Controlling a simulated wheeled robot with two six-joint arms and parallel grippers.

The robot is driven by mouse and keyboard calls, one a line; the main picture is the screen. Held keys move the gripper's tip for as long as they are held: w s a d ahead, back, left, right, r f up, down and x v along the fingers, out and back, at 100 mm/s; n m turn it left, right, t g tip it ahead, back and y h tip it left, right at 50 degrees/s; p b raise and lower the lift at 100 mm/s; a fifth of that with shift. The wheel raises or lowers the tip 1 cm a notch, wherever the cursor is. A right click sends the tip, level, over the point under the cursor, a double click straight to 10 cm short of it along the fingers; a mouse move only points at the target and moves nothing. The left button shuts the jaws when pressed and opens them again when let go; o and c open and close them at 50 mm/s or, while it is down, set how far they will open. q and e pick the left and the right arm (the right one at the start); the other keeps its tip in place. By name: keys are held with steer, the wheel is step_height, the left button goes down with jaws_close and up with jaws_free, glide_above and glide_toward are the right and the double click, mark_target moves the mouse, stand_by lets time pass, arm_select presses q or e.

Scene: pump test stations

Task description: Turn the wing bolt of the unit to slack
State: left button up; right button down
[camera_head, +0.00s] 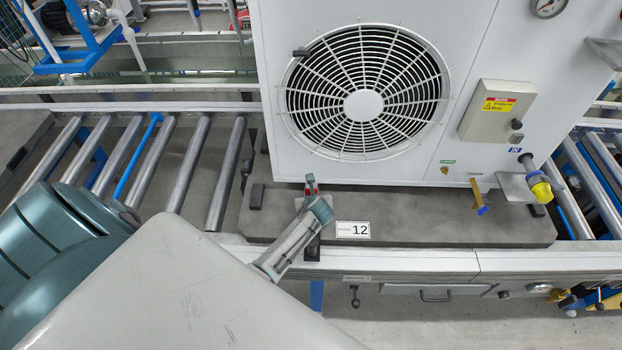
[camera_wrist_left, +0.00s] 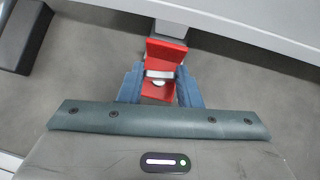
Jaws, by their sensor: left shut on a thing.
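The unit is a white cabinet (camera_head: 465,60) with a round fan grille, standing on a dark grey base plate (camera_head: 420,228). A red wing bolt (camera_wrist_left: 165,52) shows in the left wrist view at the unit's lower edge. Its top also shows small in the head view (camera_head: 311,180). My left gripper (camera_wrist_left: 160,88) is shut on the red wing bolt, with one blue-grey finger on each side. In the head view this gripper (camera_head: 318,208) is at the front left of the unit, and my arm hides part of the bolt. My right gripper is not in view.
A label "12" (camera_head: 353,230) is on the base plate beside the gripper. Roller conveyor (camera_head: 183,165) lies left of the unit. A brass tap (camera_head: 477,195) and a yellow-capped pipe fitting (camera_head: 540,188) stick out at the unit's lower right. A front rail (camera_head: 420,262) runs below.

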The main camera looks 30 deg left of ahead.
arm_select(q)
steer(key=n, duration=0.1)
steer(key=n+g+y, duration=0.1)
steer(key=n+g, duration=0.1)
steer(key=shift+w+d+n+y, duration=0.2)
steer(key=shift+w+n+y, duration=0.1)
steer(key=shift+y, duration=0.1)
steer(key=n+g, duration=0.2)
steer(key=shift+w+n+y+b, duration=0.1)
steer(key=shift+n+y+b, duration=0.2)
steer(key=shift+n+y, duration=0.1)
steer(key=n+g+b, duration=0.1)
steer(key=n+g, duration=0.1)
steer(key=n, duration=0.1)
steer(key=shift+w+g, duration=0.15)
steer(key=shift+g, duration=0.15)
steer(key=shift+n+g+b, duration=0.6)
steer(key=shift+n+g, duration=0.4)
steer(key=shift+n, duration=0.4)
steer(key=o, duration=1)
steer(key=b+v, duration=0.1)
steer(key=v, duration=0.9)
steer(key=shift+w+d+r, duration=0.2)
steer(key=shift+d, duration=0.15)
